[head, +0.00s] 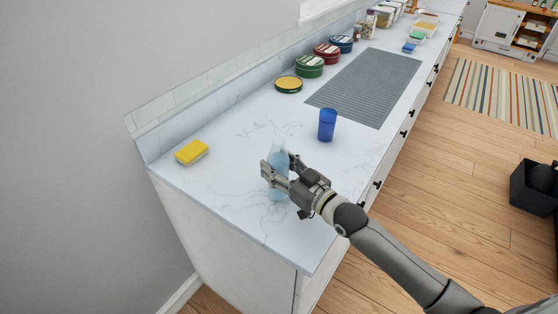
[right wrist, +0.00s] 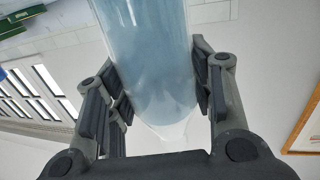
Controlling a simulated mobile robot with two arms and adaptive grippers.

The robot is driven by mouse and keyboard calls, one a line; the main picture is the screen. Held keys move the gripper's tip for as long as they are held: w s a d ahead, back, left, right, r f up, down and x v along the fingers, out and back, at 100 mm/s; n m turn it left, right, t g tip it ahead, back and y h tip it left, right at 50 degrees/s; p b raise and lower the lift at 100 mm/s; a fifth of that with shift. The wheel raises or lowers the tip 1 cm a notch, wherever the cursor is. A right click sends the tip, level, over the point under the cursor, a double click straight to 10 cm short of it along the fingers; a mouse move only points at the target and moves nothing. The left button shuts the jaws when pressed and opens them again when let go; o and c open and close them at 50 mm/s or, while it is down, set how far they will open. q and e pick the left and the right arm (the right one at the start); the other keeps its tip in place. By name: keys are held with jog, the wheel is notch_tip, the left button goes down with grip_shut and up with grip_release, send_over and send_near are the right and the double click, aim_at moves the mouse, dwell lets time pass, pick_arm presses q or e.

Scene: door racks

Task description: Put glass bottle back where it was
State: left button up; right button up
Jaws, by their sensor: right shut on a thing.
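The glass bottle (head: 278,156) is pale blue and translucent. In the head view it is upright over the near end of the marble counter. My right gripper (head: 275,179) is shut around its body and covers part of it. In the right wrist view the bottle (right wrist: 152,60) fills the space between the two fingers of my right gripper (right wrist: 158,92). I cannot tell whether the bottle's base touches the counter. My left gripper is not in view.
On the counter (head: 225,190) a yellow sponge (head: 191,152) lies to the left and a blue cup (head: 327,125) stands behind the bottle. A grey ribbed mat (head: 368,85) and several round tins (head: 309,66) are farther back. The counter around the bottle is clear.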

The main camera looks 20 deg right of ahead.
jog(key=o, duration=0.9)
jog(key=shift+f, duration=0.15)
jog(key=o, duration=0.5)
jog(key=b+v, duration=0.2)
jog(key=v, duration=1)
jog(key=shift+r, duration=0.25)
